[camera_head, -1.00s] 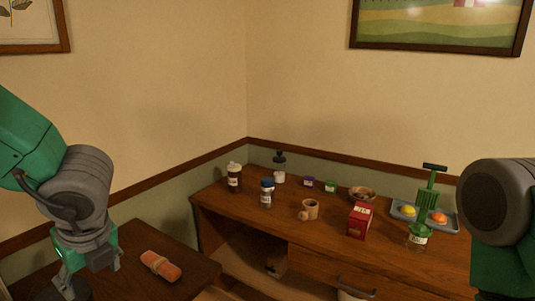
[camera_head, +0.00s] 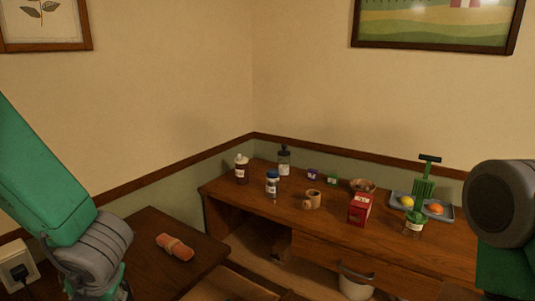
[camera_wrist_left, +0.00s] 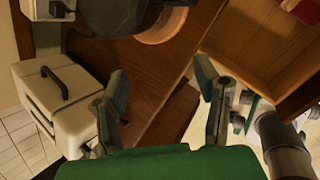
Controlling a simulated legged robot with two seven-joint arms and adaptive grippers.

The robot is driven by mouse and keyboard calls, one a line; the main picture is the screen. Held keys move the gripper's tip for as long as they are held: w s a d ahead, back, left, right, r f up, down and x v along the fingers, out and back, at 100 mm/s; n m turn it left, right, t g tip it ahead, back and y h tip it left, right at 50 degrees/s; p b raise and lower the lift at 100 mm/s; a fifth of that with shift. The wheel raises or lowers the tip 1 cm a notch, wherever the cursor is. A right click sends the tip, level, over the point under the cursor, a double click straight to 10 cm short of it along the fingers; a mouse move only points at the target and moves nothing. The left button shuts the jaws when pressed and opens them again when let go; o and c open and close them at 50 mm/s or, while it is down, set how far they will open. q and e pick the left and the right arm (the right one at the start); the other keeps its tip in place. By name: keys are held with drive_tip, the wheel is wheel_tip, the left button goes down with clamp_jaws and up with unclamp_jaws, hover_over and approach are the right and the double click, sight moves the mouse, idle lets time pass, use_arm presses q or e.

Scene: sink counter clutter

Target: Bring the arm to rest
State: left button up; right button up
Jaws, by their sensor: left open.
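My left arm comes in from the left in the head view and reaches down at the lower left, above the dark wooden side table (camera_head: 205,255). Its gripper is cut off there by the bottom edge. In the left wrist view my left gripper (camera_wrist_left: 160,78) is open, its two fingers wide apart with nothing between them. A dark wooden surface shows behind the fingers. Part of my right arm shows at the right edge of the head view; its gripper is out of the picture.
An orange-pink roll with a tied band (camera_head: 174,247) lies on the side table. The wooden counter (camera_head: 290,209) holds bottles, a mug (camera_head: 312,199), a red box (camera_head: 360,208) and a grey tray (camera_head: 447,213). A white box with a black handle (camera_wrist_left: 42,105) is left of the fingers.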

use_arm(q)
drive_tip(key=s+d+f+m+h, duration=0.1)
drive_tip(key=s+f+m, duration=0.2)
drive_tip(key=f+m, duration=0.65)
drive_tip(key=s+d+f+m+h, duration=0.1)
drive_tip(key=s+f+m, duration=0.4)
drive_tip(key=m, duration=0.8)
drive_tip(key=s+d+f+m+g+h+b, duration=0.1)
drive_tip(key=s+d+f+m+g+h, duration=0.3)
drive_tip(key=s+f+m, duration=1)
wheel_tip(320, 180, down, 7)
drive_tip(key=w+m+t+b, duration=0.1)
drive_tip(key=m+b, duration=0.1)
drive_tip(key=b, duration=0.8)
drive_tip(key=shift+w+d+r+b, duration=0.15)
drive_tip(key=shift+w+d+b, duration=0.15)
drive_tip(key=shift+w+d, duration=0.15)
